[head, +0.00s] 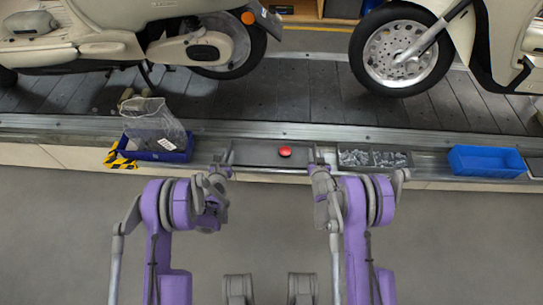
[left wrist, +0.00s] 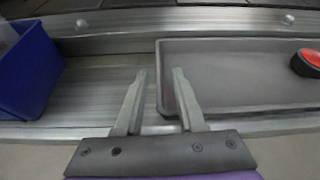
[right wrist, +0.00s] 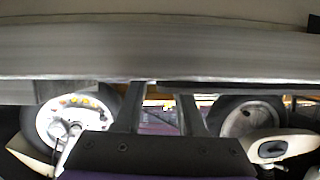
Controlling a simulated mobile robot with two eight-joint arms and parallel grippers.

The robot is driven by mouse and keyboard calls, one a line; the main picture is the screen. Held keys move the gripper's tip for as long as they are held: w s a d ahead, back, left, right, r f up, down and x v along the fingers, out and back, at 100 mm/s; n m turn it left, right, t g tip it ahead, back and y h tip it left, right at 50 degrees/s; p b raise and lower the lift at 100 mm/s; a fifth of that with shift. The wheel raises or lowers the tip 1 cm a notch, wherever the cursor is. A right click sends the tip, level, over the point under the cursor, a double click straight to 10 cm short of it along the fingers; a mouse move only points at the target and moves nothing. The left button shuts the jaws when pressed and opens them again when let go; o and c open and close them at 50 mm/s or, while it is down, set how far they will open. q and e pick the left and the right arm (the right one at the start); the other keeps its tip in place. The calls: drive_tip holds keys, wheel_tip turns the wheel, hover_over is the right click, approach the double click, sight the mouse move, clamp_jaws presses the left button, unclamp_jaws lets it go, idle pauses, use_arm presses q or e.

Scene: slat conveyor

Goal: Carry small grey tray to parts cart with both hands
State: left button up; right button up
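The small grey tray (head: 255,154) lies on the metal ledge at the conveyor's near side, with a round red piece (head: 285,152) in it. My left gripper (head: 228,160) is at the tray's left end. In the left wrist view its fingers (left wrist: 159,72) are open, with the left rim of the tray (left wrist: 240,88) showing between the tips; contact cannot be told. My right gripper (head: 317,158) is at the tray's right end. In the right wrist view its fingers (right wrist: 160,92) are apart, and nothing clear is held between them. No parts cart shows.
A dark blue bin (head: 160,155) holding a clear bag (head: 152,124) stands left of the tray. A two-part tray of metal parts (head: 373,159) and a blue bin (head: 487,161) are to the right. Scooters stand on the slat conveyor (head: 290,95) behind. The near grey floor (head: 60,240) is clear.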

use_arm(q)
drive_tip(key=shift+w+d+f, duration=0.1)
drive_tip(key=shift+w+f, duration=0.15)
drive_tip(key=shift+w, duration=0.4)
use_arm(e)
drive_tip(key=shift+w+f, duration=0.3)
drive_tip(key=shift+w, duration=0.35)
use_arm(q)
drive_tip(key=shift+c, duration=0.3)
use_arm(e)
drive_tip(key=shift+c, duration=0.3)
use_arm(q)
clamp_jaws()
use_arm(e)
clamp_jaws()
